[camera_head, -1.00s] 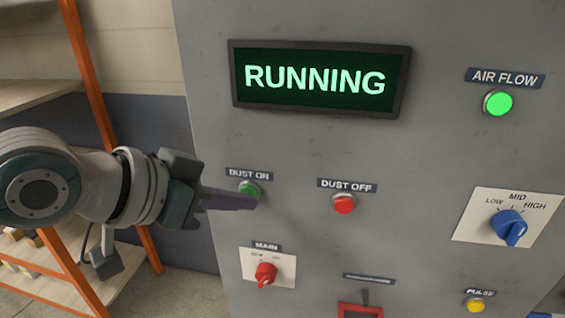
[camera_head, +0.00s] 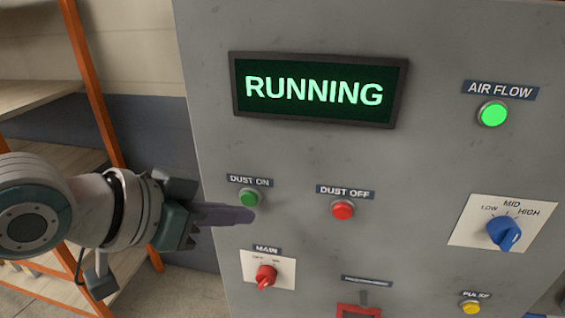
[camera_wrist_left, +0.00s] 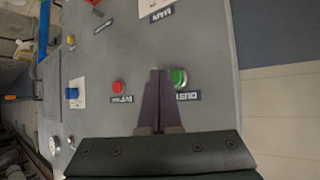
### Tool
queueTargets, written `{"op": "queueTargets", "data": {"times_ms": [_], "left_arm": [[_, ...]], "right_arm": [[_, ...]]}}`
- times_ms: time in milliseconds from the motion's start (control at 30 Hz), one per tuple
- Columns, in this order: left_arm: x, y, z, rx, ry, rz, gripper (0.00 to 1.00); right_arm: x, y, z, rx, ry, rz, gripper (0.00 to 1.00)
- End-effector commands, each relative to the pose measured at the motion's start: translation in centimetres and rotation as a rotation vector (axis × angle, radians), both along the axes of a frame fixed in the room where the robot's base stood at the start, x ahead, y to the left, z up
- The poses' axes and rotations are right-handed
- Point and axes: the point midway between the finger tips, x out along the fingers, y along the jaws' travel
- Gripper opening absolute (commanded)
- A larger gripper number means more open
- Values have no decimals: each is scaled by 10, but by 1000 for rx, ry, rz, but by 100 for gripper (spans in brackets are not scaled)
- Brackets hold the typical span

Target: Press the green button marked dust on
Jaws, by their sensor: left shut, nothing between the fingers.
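My left gripper (camera_head: 252,215) is shut and empty. Its fingertips are just below the button in the head view; whether they touch the panel I cannot tell. In the left wrist view the shut fingers (camera_wrist_left: 160,75) lie beside the green button (camera_wrist_left: 178,77). The display (camera_head: 315,90) reads RUNNING in green letters. My right gripper is not in view.
The red DUST OFF button (camera_head: 342,209) is to the right. The red MAIN switch (camera_head: 266,275) is below. A lit green AIR FLOW lamp (camera_head: 492,113), a blue knob (camera_head: 503,233) and a yellow PULSE button (camera_head: 471,307) are farther right. Orange-framed shelves (camera_head: 93,90) stand at left.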

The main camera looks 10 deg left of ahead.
Motion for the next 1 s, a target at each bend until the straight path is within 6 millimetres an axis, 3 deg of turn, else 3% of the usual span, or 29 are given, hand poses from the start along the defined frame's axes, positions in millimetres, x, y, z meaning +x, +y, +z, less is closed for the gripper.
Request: {"op": "queueTargets", "data": {"times_ms": [500, 1000], "left_arm": [[-46, 2, 2, 0, 2, 0, 0], [-49, 2, 0, 0, 0, 0, 0]], "right_arm": [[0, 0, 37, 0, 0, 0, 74], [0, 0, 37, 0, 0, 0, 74]]}}
